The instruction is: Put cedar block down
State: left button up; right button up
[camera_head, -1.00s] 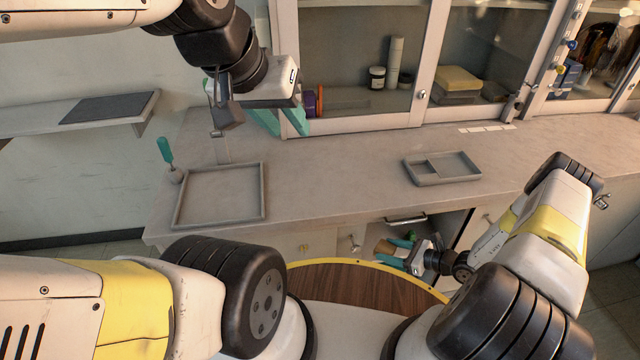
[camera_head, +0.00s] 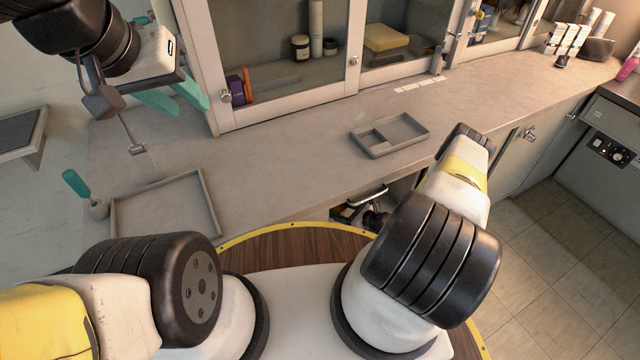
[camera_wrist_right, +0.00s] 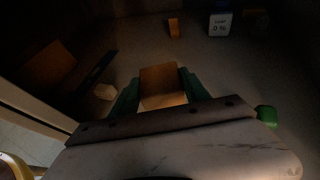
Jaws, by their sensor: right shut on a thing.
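My right gripper (camera_wrist_right: 155,90) is shut on the cedar block (camera_wrist_right: 161,82), an orange-brown block between its green fingers in the right wrist view. They are inside a dark space, apparently the open cabinet under the counter. I cannot tell whether the block touches the surface below.
A divided tray (camera_head: 390,134) and a larger tray (camera_head: 207,192) rest on the counter (camera_head: 285,165).

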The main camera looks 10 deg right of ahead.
notch_tip(320, 180, down, 7)
jog(key=shift+r, duration=0.2)
dwell(0.3)
jog(key=o, duration=1.6)
jog(key=shift+f, duration=0.1)
jog(key=shift+c, duration=0.2)
jog(key=v, duration=1.2)
jog(key=shift+r, duration=0.2)
